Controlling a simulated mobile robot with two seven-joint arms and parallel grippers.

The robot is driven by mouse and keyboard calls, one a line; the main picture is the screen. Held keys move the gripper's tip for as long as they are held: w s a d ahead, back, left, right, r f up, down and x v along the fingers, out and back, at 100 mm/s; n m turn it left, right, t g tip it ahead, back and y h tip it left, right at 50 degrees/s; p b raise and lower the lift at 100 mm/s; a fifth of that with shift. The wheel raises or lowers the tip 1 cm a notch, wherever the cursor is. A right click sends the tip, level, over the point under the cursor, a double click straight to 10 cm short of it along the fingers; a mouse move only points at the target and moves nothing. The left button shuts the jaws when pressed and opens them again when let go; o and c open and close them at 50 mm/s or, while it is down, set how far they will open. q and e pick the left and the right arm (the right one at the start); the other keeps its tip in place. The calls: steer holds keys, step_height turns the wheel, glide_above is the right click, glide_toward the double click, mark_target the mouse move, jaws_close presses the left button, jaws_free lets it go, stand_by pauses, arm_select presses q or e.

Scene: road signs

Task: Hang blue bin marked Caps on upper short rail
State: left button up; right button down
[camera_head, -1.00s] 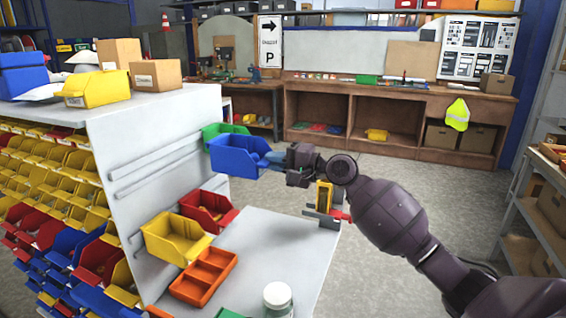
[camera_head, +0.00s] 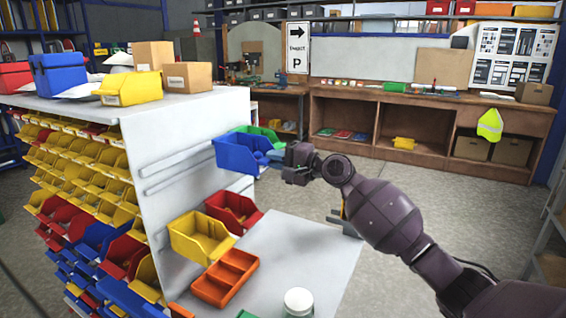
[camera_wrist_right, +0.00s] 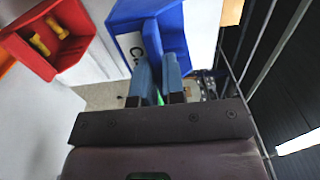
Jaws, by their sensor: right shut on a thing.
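The blue bin (camera_head: 240,154) is held in the air in front of the grey panel's right part in the head view. My right gripper (camera_head: 278,160) is shut on it from its right side. In the right wrist view the blue bin (camera_wrist_right: 172,18) lies beyond the gripper's fingers (camera_wrist_right: 158,82); its white label shows a "C", the rest hidden. The panel carries an upper rail (camera_head: 178,160) and a lower rail below it. The bin appears close to the upper rail's right end; I cannot tell whether they touch. My left gripper is out of view.
A green bin (camera_head: 266,133) shows behind the blue bin. A red bin (camera_head: 232,208) and a yellow bin (camera_head: 196,236) sit lower by the panel. An orange tray (camera_head: 225,278) and a white-lidded jar (camera_head: 298,302) stand on the grey tabletop (camera_head: 290,250).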

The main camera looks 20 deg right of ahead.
mark_target(255, 155)
steer(key=shift+b+x, duration=0.4)
steer(key=shift+x, duration=1.15)
steer(key=shift+b+x, duration=0.3)
steer(key=shift+x, duration=1.25)
steer(key=shift+f, duration=0.6)
steer(key=shift+f+b, duration=0.35)
steer(key=shift+b, duration=0.05)
